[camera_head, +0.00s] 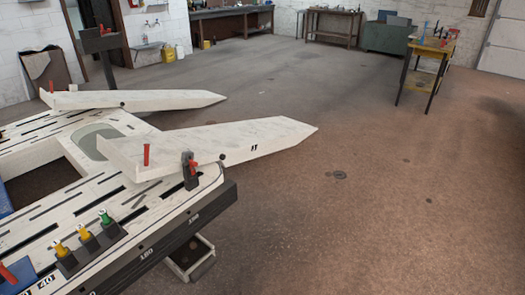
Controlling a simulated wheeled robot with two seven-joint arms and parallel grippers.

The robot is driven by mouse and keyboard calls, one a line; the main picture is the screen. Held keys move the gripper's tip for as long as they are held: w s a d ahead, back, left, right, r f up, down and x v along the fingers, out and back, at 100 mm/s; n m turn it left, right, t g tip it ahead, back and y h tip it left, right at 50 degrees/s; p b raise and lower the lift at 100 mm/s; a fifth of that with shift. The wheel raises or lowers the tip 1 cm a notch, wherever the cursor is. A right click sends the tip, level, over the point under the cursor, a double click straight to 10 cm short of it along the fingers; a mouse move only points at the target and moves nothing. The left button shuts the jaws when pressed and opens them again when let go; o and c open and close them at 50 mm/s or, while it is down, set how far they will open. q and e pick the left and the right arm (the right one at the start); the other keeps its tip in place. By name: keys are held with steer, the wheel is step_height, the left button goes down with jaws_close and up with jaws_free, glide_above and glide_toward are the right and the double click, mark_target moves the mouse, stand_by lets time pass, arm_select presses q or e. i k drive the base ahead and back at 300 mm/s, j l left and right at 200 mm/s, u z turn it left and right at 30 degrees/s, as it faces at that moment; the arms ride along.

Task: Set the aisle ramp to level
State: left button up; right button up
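Two long pale ramps extend from the frame bench (100,192) out over the floor, with pointed ends to the right. The nearer ramp (235,138) lies along the bench edge facing the open floor. The farther ramp (140,99) lies behind it. Which one is called the aisle ramp is not marked. The nearer ramp has a small dark knob (222,157) on its side. A black clamp with a red lever (192,168) stands at the bench edge beside it. I cannot tell the ramps' exact tilt. Neither gripper is in view.
A black holder (90,247) with green and yellow knobs sits on the bench's near edge. A pale step or box (190,262) is under that edge. The floor to the right is clear up to a yellow-topped cart (432,46). Workbenches line the back wall.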

mark_target(142, 159)
steer(key=i+j, duration=0.85)
steer(key=i, duration=0.25)
steer(key=k+j+u, duration=0.05)
